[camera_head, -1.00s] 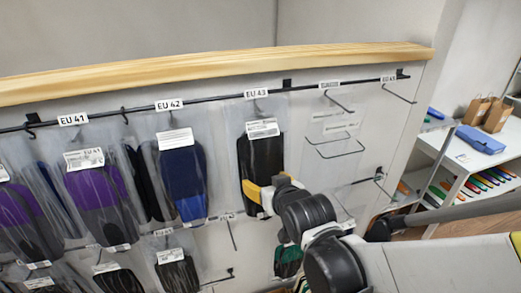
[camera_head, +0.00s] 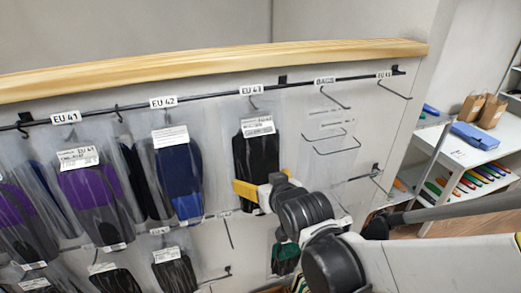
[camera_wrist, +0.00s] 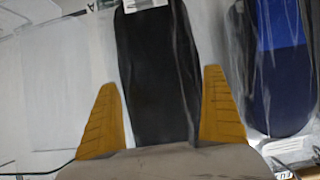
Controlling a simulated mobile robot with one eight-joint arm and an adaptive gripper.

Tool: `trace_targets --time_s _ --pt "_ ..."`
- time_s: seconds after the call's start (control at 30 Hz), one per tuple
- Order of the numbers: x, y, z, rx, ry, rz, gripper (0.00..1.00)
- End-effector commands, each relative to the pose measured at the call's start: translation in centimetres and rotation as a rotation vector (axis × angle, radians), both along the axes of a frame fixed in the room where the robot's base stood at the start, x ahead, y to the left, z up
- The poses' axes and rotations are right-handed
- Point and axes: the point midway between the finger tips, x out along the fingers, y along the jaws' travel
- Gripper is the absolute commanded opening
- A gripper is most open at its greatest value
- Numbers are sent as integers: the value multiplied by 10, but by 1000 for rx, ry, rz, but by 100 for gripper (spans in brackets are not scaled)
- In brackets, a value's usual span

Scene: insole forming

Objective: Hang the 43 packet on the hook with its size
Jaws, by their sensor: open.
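A black insole packet (camera_head: 257,158) with a white label hangs upright below the EU 43 tag (camera_head: 251,90), its clear top at the hook (camera_head: 254,104). Whether the hook passes through its hole is too small to tell. My gripper (camera_head: 262,190) is at the packet's lower part. In the wrist view my gripper (camera_wrist: 160,115) is open, one yellow finger on each side of the black packet (camera_wrist: 157,75), with gaps between the fingers and the dark insole. The packet's lower end is hidden behind my gripper.
A blue packet (camera_head: 180,175) hangs at EU 42 to the left, close to my gripper. Purple packets (camera_head: 90,195) hang further left. Empty hooks (camera_head: 335,98) are to the right. More packets (camera_head: 175,272) hang in a lower row. A white shelf (camera_head: 465,150) stands far right.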

Motion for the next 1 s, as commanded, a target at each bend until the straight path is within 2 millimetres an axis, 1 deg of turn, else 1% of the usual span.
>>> trace_targets --time_s 0.6,0.8,1.0 --pt "-77 -22 39 0 0 0 98" --pt "-93 -27 47 0 0 0 98" --pt "-100 -29 51 0 0 0 98"
